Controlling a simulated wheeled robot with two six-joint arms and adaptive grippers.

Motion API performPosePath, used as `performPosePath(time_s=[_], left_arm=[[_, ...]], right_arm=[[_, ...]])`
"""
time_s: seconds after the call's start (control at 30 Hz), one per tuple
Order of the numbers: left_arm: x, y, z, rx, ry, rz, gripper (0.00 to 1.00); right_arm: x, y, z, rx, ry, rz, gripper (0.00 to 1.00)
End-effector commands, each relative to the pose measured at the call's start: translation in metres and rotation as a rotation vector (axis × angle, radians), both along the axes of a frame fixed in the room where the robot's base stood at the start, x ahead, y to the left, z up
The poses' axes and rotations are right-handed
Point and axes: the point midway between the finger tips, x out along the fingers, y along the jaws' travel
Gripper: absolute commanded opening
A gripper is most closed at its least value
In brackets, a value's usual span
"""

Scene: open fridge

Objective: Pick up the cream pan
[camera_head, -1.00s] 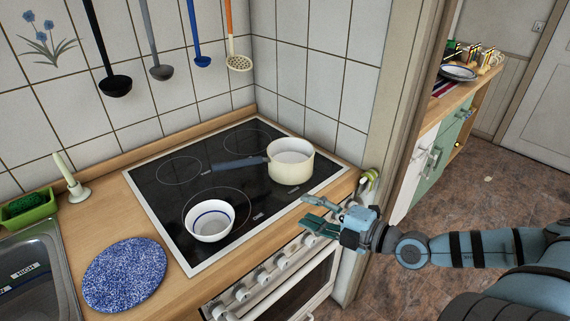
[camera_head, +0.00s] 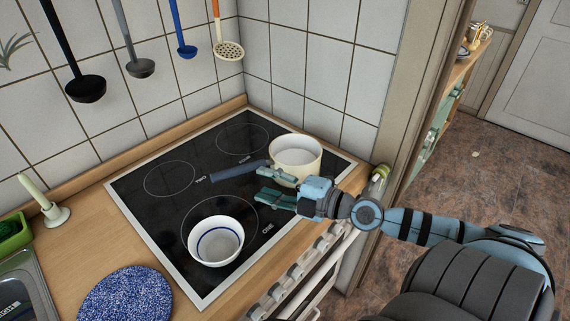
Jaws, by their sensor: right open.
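The cream pan (camera_head: 296,151) stands upright on the black stovetop near its back right corner. Its dark blue-grey handle (camera_head: 238,170) points left over the cooktop. My right gripper (camera_head: 262,184) is open and empty, just in front of the pan, with its fingers pointing left. The fingers are close to the pan's front side and the handle's root; I cannot tell whether they touch. The gripper hides a little of the pan's lower front. My left gripper is not in view.
A white bowl with a blue ring (camera_head: 215,241) stands on the front of the stovetop (camera_head: 150,212). A blue speckled mat (camera_head: 125,297) and a candle holder (camera_head: 56,214) are on the wooden counter at left. Ladles (camera_head: 87,88) hang on the tiled wall. A door frame (camera_head: 400,110) rises at right.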

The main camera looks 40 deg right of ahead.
Motion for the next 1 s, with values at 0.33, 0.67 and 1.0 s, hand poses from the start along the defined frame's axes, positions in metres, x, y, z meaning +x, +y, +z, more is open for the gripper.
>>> performPosePath(time_s=[0.33, 0.67, 1.0], left_arm=[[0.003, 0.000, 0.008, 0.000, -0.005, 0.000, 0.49], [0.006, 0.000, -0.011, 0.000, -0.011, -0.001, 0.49], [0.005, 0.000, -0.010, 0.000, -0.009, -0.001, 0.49]], right_arm=[[0.056, 0.026, -0.005, 0.005, 0.003, 0.004, 0.42], [0.103, 0.042, -0.015, 0.004, 0.004, 0.005, 0.42], [0.103, 0.042, -0.013, 0.003, 0.005, 0.006, 0.15]])
